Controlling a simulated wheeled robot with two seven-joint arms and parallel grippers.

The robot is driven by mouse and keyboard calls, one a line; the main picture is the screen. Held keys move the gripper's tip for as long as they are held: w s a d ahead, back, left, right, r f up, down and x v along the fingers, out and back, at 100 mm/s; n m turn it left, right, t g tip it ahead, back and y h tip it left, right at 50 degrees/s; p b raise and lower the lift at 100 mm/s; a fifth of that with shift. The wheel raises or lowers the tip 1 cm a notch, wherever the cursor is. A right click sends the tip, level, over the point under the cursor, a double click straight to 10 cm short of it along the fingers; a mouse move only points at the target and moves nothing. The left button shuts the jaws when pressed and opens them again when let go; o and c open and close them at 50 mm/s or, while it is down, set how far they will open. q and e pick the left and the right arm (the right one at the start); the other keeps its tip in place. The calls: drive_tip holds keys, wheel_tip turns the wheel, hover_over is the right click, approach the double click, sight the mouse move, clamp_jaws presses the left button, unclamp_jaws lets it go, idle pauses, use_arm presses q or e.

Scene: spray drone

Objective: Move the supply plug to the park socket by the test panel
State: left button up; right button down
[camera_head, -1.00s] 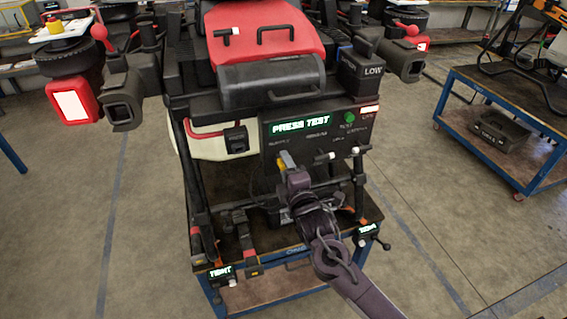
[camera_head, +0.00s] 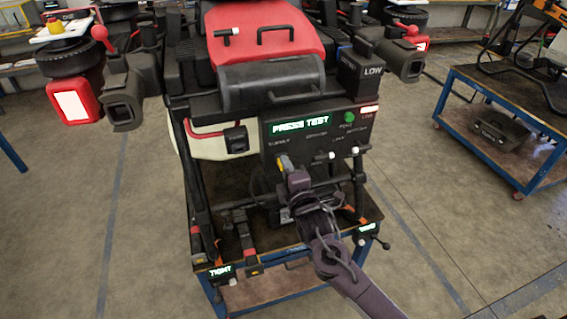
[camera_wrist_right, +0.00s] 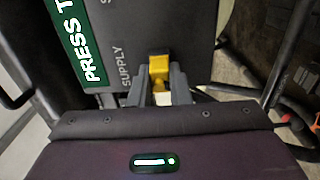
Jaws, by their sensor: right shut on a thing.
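The yellow supply plug (camera_wrist_right: 158,72) sits between the two grey fingers of my right gripper (camera_wrist_right: 159,88), just beside the SUPPLY lettering on the dark test panel (camera_wrist_right: 122,40). In the head view the plug (camera_head: 283,161) shows as a small yellow patch below the panel's left part. My right gripper (camera_head: 288,166) is shut on it from the front. The panel (camera_head: 318,131) carries a lit PRESS TEST display and a green button. I cannot tell from these views whether the plug is seated in a socket, and I cannot make out the park socket. My left gripper is out of view.
The drone's red cover (camera_head: 262,32) and grey tank (camera_head: 270,85) rise above the panel. Dark frame legs (camera_head: 200,190) flank it, and a white-tipped lever (camera_head: 331,155) stands right of the plug. A blue cart (camera_head: 500,120) is at right.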

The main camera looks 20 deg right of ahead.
drive_tip(key=shift+s, duration=0.15)
drive_tip(key=s+p, duration=0.3)
drive_tip(key=s, duration=0.2)
drive_tip(key=shift+s+d, duration=0.1)
drive_tip(key=shift+s, duration=0.25)
idle(0.8)
